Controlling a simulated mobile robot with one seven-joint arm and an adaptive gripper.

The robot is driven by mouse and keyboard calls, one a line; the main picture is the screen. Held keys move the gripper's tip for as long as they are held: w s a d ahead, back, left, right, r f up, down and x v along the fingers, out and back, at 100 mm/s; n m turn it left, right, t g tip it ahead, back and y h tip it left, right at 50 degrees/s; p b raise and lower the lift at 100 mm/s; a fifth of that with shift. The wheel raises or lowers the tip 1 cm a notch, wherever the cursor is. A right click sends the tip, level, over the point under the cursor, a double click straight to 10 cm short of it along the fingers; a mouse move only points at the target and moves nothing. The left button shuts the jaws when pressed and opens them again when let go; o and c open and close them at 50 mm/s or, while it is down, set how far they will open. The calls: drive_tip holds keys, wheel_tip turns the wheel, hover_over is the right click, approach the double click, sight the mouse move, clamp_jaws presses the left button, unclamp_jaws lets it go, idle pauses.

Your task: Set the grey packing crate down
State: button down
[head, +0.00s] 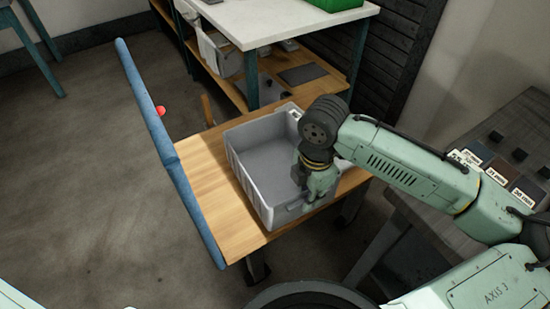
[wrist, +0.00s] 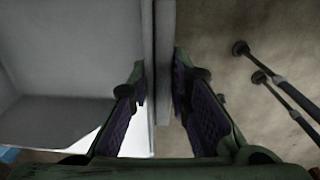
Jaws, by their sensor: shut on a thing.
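The grey packing crate (head: 246,188) is open-topped and looks empty in the head view. It appears level, over the wooden top of a small cart (head: 203,168). I cannot tell whether its base touches the wood. My gripper (head: 312,190) is at the crate's near right wall and partly hides it. In the wrist view, the crate's wall (wrist: 163,55) runs between the two fingers of my gripper (wrist: 160,95), which are shut on it.
A blue padded bar (head: 160,130) runs along the cart's left side. A white-topped bench (head: 262,22) with a lower shelf stands behind, with a green bin (head: 335,4) on it. A grey table (head: 505,130) with labelled trays stands at right. The floor at left is mostly clear.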

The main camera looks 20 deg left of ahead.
drive_tip(key=shift+n, duration=0.3)
drive_tip(key=a+f, duration=0.1)
drive_tip(key=s+a+f, duration=0.1)
drive_tip(key=a+f, duration=0.1)
drive_tip(key=shift+s, duration=0.2)
drive_tip(key=b, duration=0.3)
hover_over(267, 176)
drive_tip(key=shift+s+d+f, duration=0.1)
drive_tip(key=shift+s+f, duration=0.05)
drive_tip(key=shift+f, duration=0.5)
drive_tip(key=shift+w+a+f+b, duration=0.2)
drive_tip(key=shift+f+b, duration=0.05)
drive_tip(key=shift+b, duration=0.25)
wheel_tip(267, 176, down, 3)
drive_tip(key=b, duration=0.3)
drive_tip(key=shift+f, duration=0.1)
drive_tip(key=c, duration=1.5)
unclamp_jaws()
drive_tip(key=shift+s+d, duration=0.1)
wheel_tip(267, 176, up, 12)
drive_tip(key=shift+s+d+r, duration=0.1)
